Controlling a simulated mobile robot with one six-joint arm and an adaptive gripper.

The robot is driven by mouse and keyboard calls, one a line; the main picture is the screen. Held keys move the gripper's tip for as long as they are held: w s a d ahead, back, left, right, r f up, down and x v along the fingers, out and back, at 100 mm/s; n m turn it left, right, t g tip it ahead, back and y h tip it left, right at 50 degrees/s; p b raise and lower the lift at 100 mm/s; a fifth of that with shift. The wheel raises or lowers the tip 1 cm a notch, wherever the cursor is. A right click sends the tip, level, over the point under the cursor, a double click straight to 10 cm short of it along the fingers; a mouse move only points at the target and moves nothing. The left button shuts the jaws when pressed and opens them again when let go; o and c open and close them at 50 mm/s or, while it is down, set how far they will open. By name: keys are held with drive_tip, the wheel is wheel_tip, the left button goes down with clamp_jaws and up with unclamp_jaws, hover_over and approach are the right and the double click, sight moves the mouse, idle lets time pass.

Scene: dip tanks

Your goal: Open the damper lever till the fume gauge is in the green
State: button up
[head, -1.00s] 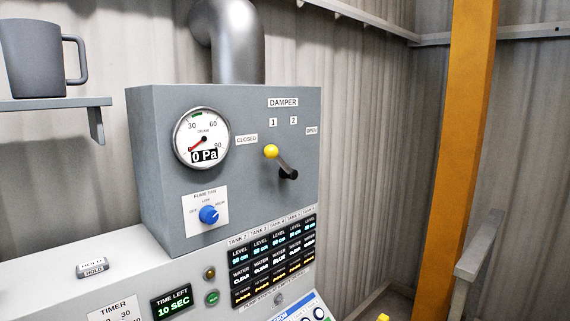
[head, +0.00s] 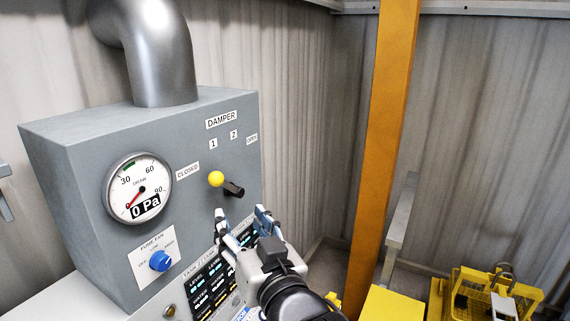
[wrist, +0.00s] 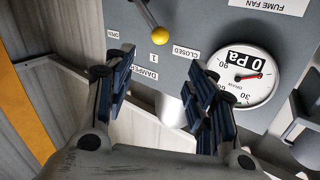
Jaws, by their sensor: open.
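The damper lever (head: 233,188) is a dark arm with a yellow ball knob (head: 216,179), on the grey panel's front. The knob sits on the side of the CLOSED label (head: 188,171). The round fume gauge (head: 138,187) left of it reads 0 Pa, with a red needle and a small green band on its scale. My gripper (head: 241,212) is open and empty, just below the lever. In the wrist view, which is upside down, the knob (wrist: 160,37) shows beyond and between the open fingers (wrist: 162,75), apart from them.
A blue fume fan knob (head: 160,261) is under the gauge. A metal duct (head: 158,50) rises from the box (head: 70,170). My arm partly hides the tank readouts (head: 205,285) below. An orange post (head: 385,150) and yellow equipment (head: 485,295) stand to the right.

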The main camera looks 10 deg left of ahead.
sight(218, 180)
drive_tip(key=p+x, duration=0.3)
drive_tip(key=x, duration=1.4)
drive_tip(key=shift+w, duration=0.1)
drive_tip(key=shift+c, duration=0.3)
drive_tip(key=shift+r, duration=0.1)
clamp_jaws()
